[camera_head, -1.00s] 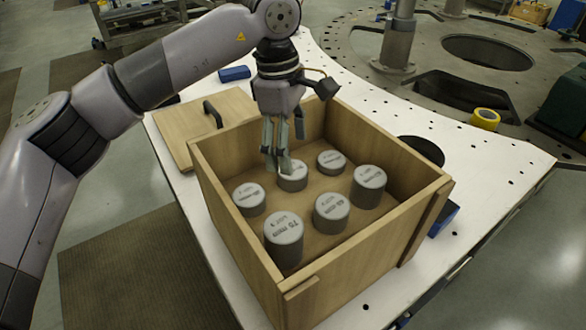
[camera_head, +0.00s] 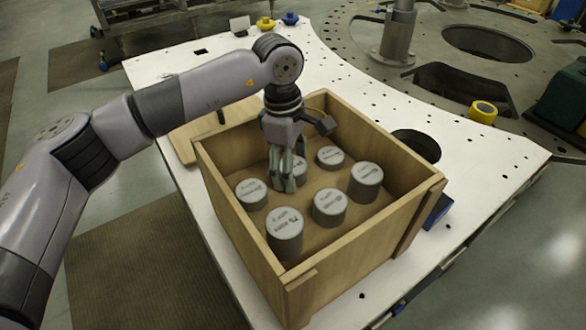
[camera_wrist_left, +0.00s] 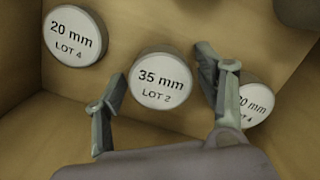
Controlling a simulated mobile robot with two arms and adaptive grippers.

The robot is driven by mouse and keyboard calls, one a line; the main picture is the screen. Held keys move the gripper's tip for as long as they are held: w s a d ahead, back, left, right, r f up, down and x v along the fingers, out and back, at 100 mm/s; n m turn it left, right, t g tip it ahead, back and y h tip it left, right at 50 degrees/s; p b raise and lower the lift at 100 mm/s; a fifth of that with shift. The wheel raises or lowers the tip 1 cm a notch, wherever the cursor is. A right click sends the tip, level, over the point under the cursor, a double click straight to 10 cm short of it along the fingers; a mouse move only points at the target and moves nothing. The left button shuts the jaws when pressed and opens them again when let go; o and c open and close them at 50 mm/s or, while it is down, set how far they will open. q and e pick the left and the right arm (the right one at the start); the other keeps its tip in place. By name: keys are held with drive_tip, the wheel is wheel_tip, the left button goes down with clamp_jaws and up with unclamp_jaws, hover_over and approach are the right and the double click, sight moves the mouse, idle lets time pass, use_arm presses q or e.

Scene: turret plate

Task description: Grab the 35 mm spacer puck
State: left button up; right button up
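The 35 mm spacer puck (camera_wrist_left: 161,82) is a grey cylinder with a white top, labelled "35 mm LOT 2". In the head view the 35 mm puck (camera_head: 300,170) is partly hidden behind my left gripper (camera_head: 283,187). The left gripper is inside the wooden box (camera_head: 362,252), pointing down. In the wrist view my left gripper (camera_wrist_left: 162,85) is open, one finger on each side of the 35 mm puck, with gaps between. I cannot tell how far the fingertips are above the box floor. My right gripper is not in view.
A 20 mm puck (camera_wrist_left: 74,36) stands on one side and another puck (camera_wrist_left: 248,103) close behind the other finger. A tall puck (camera_head: 284,234) and several others share the box. High box walls surround the gripper. A wooden lid (camera_head: 190,140) lies behind.

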use_arm(q)
drive_tip(key=c, duration=1.2)
drive_tip(key=shift+r, duration=0.1)
